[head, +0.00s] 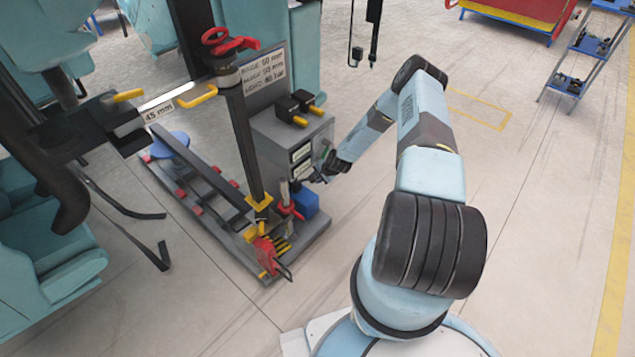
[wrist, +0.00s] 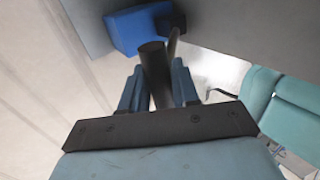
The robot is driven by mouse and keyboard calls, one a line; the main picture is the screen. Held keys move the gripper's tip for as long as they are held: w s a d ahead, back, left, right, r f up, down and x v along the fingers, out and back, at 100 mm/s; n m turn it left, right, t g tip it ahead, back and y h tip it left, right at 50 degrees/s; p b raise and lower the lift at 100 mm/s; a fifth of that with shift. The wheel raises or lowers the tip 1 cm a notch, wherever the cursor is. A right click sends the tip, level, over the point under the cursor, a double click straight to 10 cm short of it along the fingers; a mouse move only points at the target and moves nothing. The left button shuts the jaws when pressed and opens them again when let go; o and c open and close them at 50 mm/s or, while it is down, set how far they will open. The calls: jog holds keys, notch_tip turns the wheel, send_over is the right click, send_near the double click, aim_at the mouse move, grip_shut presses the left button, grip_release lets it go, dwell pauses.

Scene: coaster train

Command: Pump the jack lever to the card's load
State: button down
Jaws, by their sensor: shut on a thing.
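My gripper (head: 320,176) reaches down from the right to the side of the grey cabinet. In the wrist view its two fingers (wrist: 158,92) are shut on a dark round bar, the jack lever (wrist: 152,62). The lever's lower end is close to a blue block (wrist: 128,30). In the head view this blue block (head: 305,203) sits on the base plate, with a red part beside it. The card (head: 263,70) stands behind the dark post. It has three printed lines with "mm" and "bar" values, too small to read surely.
The grey cabinet (head: 284,133) carries pale display windows and black-and-yellow parts on top. A dark post (head: 245,140) with a red ring stands on the base plate (head: 310,242). A "45 mm" label (head: 159,112) is at left.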

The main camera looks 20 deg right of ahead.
jog(key=shift+w+a+r, duration=0.1)
jog(key=shift+w+r, duration=0.05)
jog(key=shift+w, duration=0.1)
jog(key=c, duration=1.2)
grip_release()
jog(key=o, duration=0.4)
jog(key=shift+s, duration=0.1)
jog(key=shift+s+d+r, duration=0.2)
jog(key=shift+s+r, duration=0.05)
jog(key=shift+r, duration=0.1)
jog(key=s+d+r, duration=0.1)
jog(key=s+d, duration=0.1)
jog(key=s, duration=0.2)
jog(key=s+d+r, duration=0.1)
jog(key=s+d, duration=0.1)
jog(key=s, duration=0.2)
jog(key=s+d+r, duration=0.1)
jog(key=s+d, duration=0.2)
jog(key=s, duration=0.1)
jog(key=shift+s, duration=0.15)
jog(key=shift+c, duration=0.2)
